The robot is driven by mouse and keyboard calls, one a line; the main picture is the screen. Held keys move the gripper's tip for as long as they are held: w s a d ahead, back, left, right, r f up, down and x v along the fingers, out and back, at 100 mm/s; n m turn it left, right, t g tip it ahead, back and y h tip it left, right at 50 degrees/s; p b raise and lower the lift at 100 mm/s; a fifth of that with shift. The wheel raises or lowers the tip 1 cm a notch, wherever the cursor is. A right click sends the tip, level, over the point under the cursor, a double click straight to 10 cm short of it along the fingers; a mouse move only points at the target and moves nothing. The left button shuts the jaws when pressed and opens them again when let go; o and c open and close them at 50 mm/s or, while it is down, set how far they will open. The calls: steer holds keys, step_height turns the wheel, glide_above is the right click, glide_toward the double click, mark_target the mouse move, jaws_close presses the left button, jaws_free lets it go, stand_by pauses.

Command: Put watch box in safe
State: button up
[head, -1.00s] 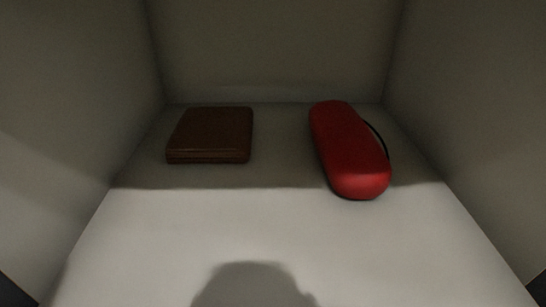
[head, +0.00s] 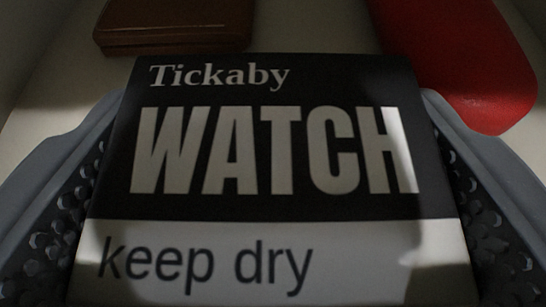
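The watch box (head: 275,208) fills the lower middle of the head view. Its face is black at the top and white below, with the words "Tickaby WATCH keep dry". My gripper (head: 272,100) has one grey finger on each side of it, with dark, bumpy inner pads along the box's edges. The gripper looks shut on the box. The safe appears as a pale, walled compartment, and its light floor (head: 312,28) shows beyond the box. The box's underside is hidden, so I cannot tell whether it touches the floor.
A brown flat case (head: 175,25) lies beyond the box at the upper left. A red rounded case (head: 465,60) lies at the upper right, close to the right finger. A strip of bare floor shows between them.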

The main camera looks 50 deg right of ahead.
steer(key=shift+f, duration=0.45)
steer(key=shift+r, duration=0.15)
steer(key=o, duration=1)
steer(key=p+v, duration=0.3)
steer(key=v, duration=0.9)
